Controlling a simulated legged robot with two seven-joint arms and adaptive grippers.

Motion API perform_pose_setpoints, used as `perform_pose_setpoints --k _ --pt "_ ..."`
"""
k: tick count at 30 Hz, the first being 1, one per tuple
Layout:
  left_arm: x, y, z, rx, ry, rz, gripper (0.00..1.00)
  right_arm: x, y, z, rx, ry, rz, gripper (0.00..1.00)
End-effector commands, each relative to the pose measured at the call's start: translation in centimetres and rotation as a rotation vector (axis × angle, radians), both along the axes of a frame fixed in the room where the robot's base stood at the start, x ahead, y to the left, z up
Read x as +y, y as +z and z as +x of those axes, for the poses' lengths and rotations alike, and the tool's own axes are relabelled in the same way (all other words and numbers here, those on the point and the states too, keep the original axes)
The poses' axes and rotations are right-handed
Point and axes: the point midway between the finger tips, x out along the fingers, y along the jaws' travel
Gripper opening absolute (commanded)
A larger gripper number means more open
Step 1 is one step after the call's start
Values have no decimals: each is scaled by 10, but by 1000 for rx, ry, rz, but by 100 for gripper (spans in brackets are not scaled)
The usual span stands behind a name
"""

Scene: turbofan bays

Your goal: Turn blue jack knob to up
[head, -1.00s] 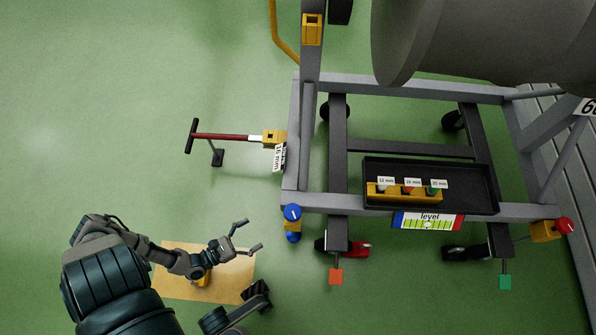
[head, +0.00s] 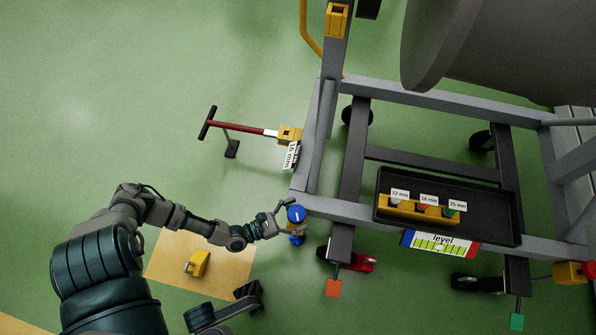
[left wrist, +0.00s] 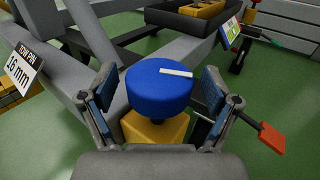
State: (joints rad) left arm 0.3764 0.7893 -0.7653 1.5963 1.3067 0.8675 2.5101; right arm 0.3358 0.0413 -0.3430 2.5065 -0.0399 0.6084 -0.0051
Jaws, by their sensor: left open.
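The blue jack knob (head: 296,214) sits on a yellow jack block at the front left corner of the grey stand. In the left wrist view the blue knob (left wrist: 160,88) is a round disc with a white mark on top that points toward the right. The yellow block (left wrist: 155,128) is beneath it. My left gripper (head: 285,212) is open at the knob. In the left wrist view its fingers (left wrist: 158,90) stand on either side of the knob, with visible gaps.
A level gauge (head: 440,243) is on the stand's front rail, below a black tray (head: 490,225) with labelled pieces. A red-handled tow bar (head: 235,128) projects left. A red jack knob (head: 589,270) is at the right. A yellow block (head: 197,263) lies on the tan mat (head: 165,270).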

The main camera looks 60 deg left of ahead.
Motion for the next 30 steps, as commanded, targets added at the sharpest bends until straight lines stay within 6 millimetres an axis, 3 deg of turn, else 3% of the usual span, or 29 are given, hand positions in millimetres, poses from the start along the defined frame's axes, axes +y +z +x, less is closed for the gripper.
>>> perform_pose_setpoints --k 3,4,11,22,30 --pt "1 0 0 0 0 -2 88 0 0 0 0 0 0 40" --pt "1 0 0 0 0 -2 83 0 0 0 0 0 0 40" --pt "1 -1 0 0 0 -3 28 0 0 0 3 0 -1 40" --pt "1 -1 0 0 45 -4 28 0 1 0 4 0 -2 40" --pt "0 -1 -1 1 215 -8 28 0 1 -1 19 1 -2 40"
